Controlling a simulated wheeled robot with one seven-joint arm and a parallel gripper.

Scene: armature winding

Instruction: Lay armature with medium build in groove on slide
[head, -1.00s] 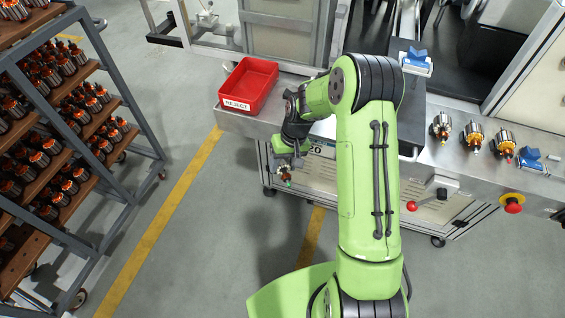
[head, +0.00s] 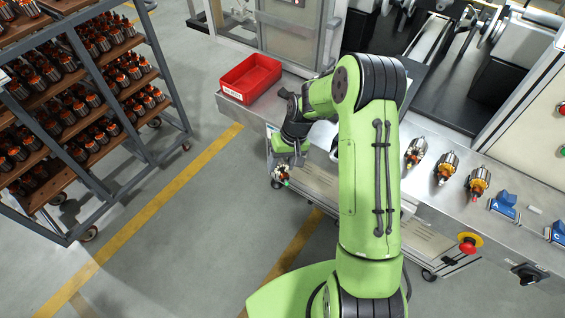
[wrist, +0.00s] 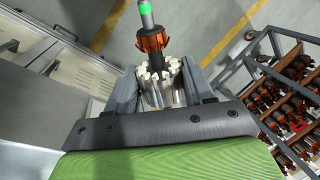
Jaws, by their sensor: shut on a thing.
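My gripper (head: 282,168) is left of the bench, over the open floor. In the wrist view its jaws (wrist: 158,92) are shut around the body of an armature (wrist: 153,42). This armature has an orange-brown commutator, pale windings and a shaft with a green tip; it also shows small in the head view (head: 283,176). Three more armatures lie in a row on the bench: a left one (head: 416,152), a middle one (head: 447,167) and a right one (head: 479,182). The slide's groove cannot be made out; my arm covers part of the bench.
A red reject bin (head: 250,78) sits at the bench's left end. Blue-topped blocks (head: 504,205) and a red emergency button (head: 468,243) are on the right. A rack (head: 90,100) full of armatures stands at the left. The floor between rack and bench is clear.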

